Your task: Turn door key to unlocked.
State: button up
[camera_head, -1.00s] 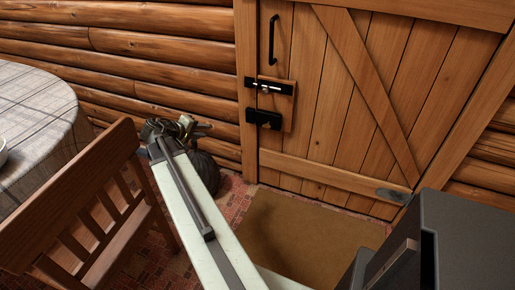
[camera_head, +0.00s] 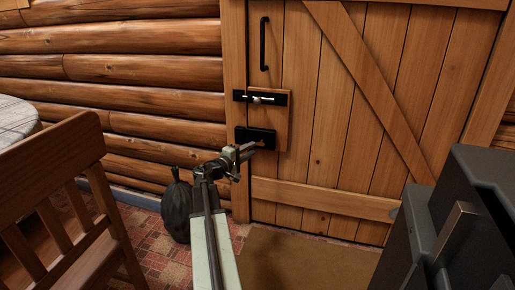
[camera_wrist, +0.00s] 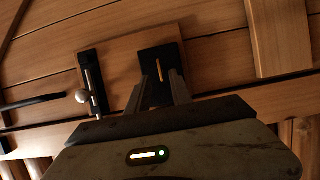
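The black lock plate (camera_head: 262,133) is on the left edge of the plank door (camera_head: 345,120), below a sliding bolt (camera_head: 242,96). In the wrist view the lock plate (camera_wrist: 158,58) carries a narrow brass-coloured key (camera_wrist: 155,93), seen nearly edge-on and lying across the door's height. My gripper (camera_head: 250,148) is just in front of the plate's lower part. In the wrist view its two fingers (camera_wrist: 166,88) stand apart, with the key in line with the gap between them. I cannot tell whether a finger touches the key. In the head view the key is not clearly visible.
A black pull handle (camera_head: 264,44) is above the bolt. The bolt's round knob (camera_wrist: 82,96) lies left of my fingers in the wrist view. A wooden chair (camera_head: 60,185), a dark bag (camera_head: 177,208) and a table (camera_head: 17,115) are at left. A brown mat (camera_head: 300,262) lies before the door.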

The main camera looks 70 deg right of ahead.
aim_at(260, 144)
jog(key=x, duration=0.6)
jog(key=shift+d, duration=0.35)
grip_shut()
jog(key=shift+r+p, duration=0.1)
jog(key=shift+p, duration=0.2)
jog(key=m+y+p, duration=0.1)
jog(key=m+p, duration=0.1)
jog(key=shift+r+m+t, duration=0.15)
jog(key=shift+m+t, duration=0.25)
jog(key=m+t+y+p, duration=0.1)
jog(key=m+p, duration=0.3)
jog(key=shift+t, duration=0.4)
jog(key=m+t+p, duration=0.1)
jog(key=m+y, duration=0.1)
jog(key=m, duration=0.1)
jog(key=shift+s+f+t+p, duration=0.1)
jog(key=shift+f+t+p, duration=0.1)
jog(key=shift+t+p, duration=0.2)
jog(key=m+t, duration=0.2)
jog(key=m, duration=0.1)
jog(key=shift+f+y+p, duration=0.1)
jog(key=shift+y+p, duration=0.2)
jog(key=shift+p, duration=0.05)
jog(key=shift+m+t, duration=0.3)
jog(key=shift+m, duration=0.1)
